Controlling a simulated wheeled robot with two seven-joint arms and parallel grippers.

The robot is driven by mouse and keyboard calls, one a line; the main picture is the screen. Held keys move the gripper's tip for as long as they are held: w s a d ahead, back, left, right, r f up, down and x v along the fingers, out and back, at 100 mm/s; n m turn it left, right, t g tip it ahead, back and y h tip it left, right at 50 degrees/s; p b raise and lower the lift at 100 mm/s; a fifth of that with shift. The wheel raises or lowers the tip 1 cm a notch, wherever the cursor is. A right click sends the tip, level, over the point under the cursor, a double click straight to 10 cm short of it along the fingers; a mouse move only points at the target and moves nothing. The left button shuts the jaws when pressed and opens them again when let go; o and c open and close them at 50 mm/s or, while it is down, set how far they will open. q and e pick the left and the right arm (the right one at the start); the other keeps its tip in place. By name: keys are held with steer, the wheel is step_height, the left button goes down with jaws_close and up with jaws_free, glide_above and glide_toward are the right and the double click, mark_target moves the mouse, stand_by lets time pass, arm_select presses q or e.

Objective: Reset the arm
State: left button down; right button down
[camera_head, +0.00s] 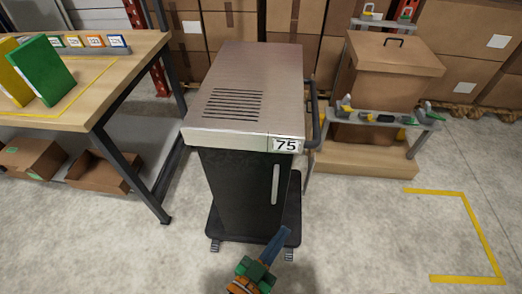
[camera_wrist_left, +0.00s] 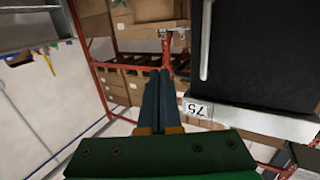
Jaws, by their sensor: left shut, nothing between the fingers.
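My left gripper (camera_head: 283,233) shows at the bottom centre of the head view, with blue fingers, a green body and orange parts. It is in front of the lower part of a dark cabinet and points up and slightly right. In the left wrist view the two blue fingers (camera_wrist_left: 160,76) lie side by side, shut with nothing between them. The cabinet (camera_head: 240,185) has a grey metal top with slots, a label reading 75 and a vertical handle. It also shows upside down in the left wrist view (camera_wrist_left: 260,60). My right gripper is not in view.
A wooden table (camera_head: 110,75) with green and yellow upright pieces and numbered tags stands at left, open boxes (camera_head: 98,172) below it. A lidded brown box (camera_head: 385,75) and a small grey shelf stand at right. Floor with yellow marking (camera_head: 480,230) is clear at right.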

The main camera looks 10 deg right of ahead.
arm_select(q)
steer(key=s+a+f+n+g+y+p, duration=0.1)
steer(key=a+f+n+g+y+p, duration=0.3)
steer(key=a+f, duration=0.6)
steer(key=s+a+f+n+g+y+p, duration=0.1)
steer(key=s+a+f+g+y, duration=0.6)
steer(key=s+a+f, duration=0.8)
steer(key=s+a+n, duration=0.1)
steer(key=s+a, duration=0.1)
steer(key=s, duration=0.2)
steer(key=shift+s+f+g+y, duration=0.15)
steer(key=shift+f+g+y, duration=0.15)
steer(key=shift+y, duration=0.1)
